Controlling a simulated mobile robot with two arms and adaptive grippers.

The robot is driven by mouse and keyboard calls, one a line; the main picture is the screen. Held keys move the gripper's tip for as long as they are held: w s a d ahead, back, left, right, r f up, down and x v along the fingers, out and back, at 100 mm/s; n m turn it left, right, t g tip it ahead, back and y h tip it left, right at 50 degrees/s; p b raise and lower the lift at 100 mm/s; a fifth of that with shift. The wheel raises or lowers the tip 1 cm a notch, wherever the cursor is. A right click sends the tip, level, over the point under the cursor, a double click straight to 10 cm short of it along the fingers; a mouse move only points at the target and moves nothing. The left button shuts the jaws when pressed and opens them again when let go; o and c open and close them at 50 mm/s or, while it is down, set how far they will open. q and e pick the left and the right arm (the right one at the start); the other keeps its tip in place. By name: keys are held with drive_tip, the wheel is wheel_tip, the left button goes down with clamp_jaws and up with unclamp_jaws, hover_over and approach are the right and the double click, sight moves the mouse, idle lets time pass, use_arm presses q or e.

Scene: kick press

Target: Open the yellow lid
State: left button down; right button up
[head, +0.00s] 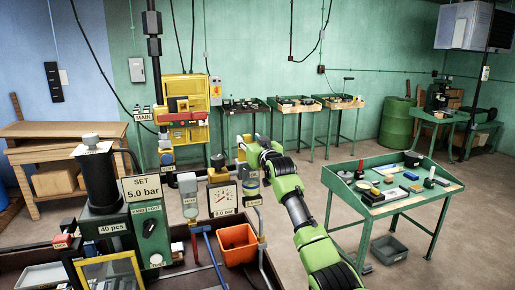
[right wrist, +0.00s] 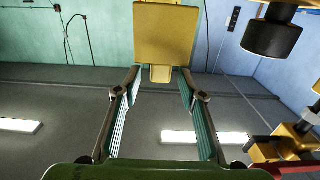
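A yellow square plate with a short tab (right wrist: 165,35), likely the yellow lid, fills the top middle of the right wrist view. My right gripper (right wrist: 160,84) is open, its two green-padded fingers apart. The tab lies between and just beyond the fingertips; I cannot tell whether they touch it. In the head view the right gripper (head: 244,151) is beside a yellow part above the air unit, largely hidden by my green arm. I cannot tell how far the lid is open. My left gripper is not in view.
A black knob (right wrist: 272,38) is close beside the plate. The pressure gauge (head: 222,198) and an orange bin (head: 237,244) are near my right arm. A yellow-framed panel (head: 108,271) stands at the front left. A green table (head: 428,197) with tools stands right.

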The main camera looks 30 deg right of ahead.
drive_tip(key=v, duration=0.8)
drive_tip(key=shift+s, duration=0.3)
